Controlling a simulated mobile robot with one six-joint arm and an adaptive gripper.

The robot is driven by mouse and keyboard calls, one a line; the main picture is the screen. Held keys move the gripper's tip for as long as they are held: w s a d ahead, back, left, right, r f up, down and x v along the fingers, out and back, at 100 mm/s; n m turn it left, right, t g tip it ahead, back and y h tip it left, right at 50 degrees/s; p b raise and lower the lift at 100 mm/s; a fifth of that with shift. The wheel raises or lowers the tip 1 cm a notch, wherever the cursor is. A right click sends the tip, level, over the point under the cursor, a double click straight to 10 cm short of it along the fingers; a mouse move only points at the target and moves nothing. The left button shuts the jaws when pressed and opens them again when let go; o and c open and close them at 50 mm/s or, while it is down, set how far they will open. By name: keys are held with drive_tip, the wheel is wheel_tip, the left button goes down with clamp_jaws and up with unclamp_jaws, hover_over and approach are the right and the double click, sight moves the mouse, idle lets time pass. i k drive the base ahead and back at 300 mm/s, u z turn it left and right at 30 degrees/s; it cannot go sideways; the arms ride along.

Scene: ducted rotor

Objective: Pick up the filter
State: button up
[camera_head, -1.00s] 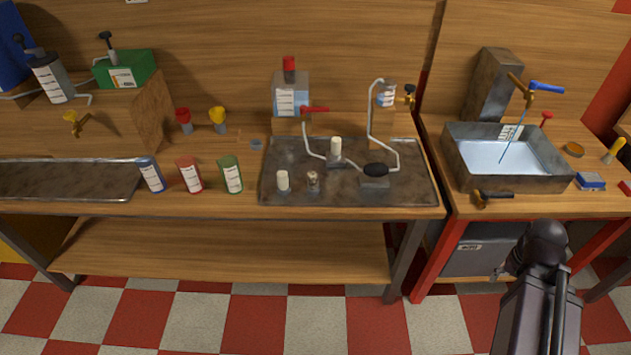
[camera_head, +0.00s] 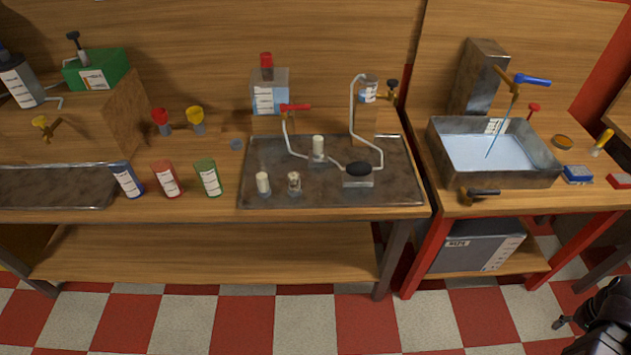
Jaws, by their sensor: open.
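No part in view is marked as the filter. Small pale cylinders stand on the dark metal tray (camera_head: 400,195) on the bench. A clean cream one (camera_head: 263,182) is at the front left of the tray. A mottled, darker one (camera_head: 294,182) stands just right of it. Another cream one (camera_head: 318,146) stands in the tubing fixture behind them. My gripper (camera_head: 562,322) shows only in small part at the lower right, beside my dark arm. It is over the floor, far from the tray, and its jaws are open with nothing seen in them.
A black knob-topped block (camera_head: 358,174) and white tubing stand on the tray. Blue (camera_head: 126,180), red (camera_head: 167,179) and green (camera_head: 208,177) bottles stand left of it. A sink (camera_head: 545,178) with running water is at the right. The checkered floor before the bench is clear.

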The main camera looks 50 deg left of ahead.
sight(294, 179)
drive_tip(key=z, duration=0.2)
drive_tip(key=i, duration=1.15)
drive_tip(key=u, duration=0.05)
drive_tip(key=k, duration=0.1)
drive_tip(key=u, duration=2.05)
